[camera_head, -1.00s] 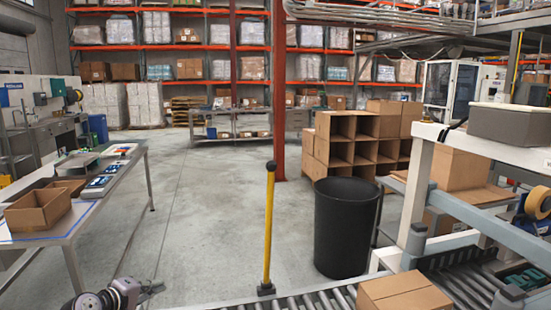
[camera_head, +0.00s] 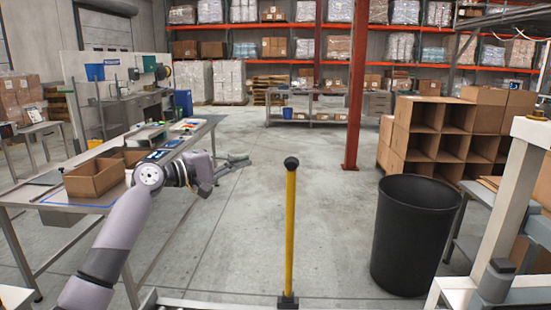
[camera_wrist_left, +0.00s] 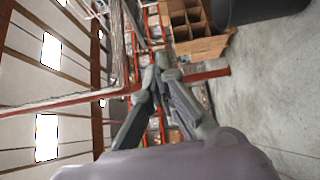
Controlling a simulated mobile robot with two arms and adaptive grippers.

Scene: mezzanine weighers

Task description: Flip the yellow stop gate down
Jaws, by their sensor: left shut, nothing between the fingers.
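The yellow stop gate (camera_head: 290,230) stands upright in the head view, a thin yellow post with a black knob on top and a black foot at the roller conveyor's edge (camera_head: 225,303). My left gripper (camera_head: 242,161) is left of the gate near the height of its knob, apart from it in the picture. It points to the right with nothing in it. In the left wrist view the fingers (camera_wrist_left: 162,62) come together at their tips and are shut. The gate does not show in that view. My right gripper is not in view.
A black bin (camera_head: 415,235) stands right of the gate. A workbench with an open cardboard box (camera_head: 95,178) lies left, behind my left arm. A white frame post (camera_head: 500,210) rises at the right. Brown cubbyholes (camera_head: 440,140) stand behind the bin. Open floor lies beyond the gate.

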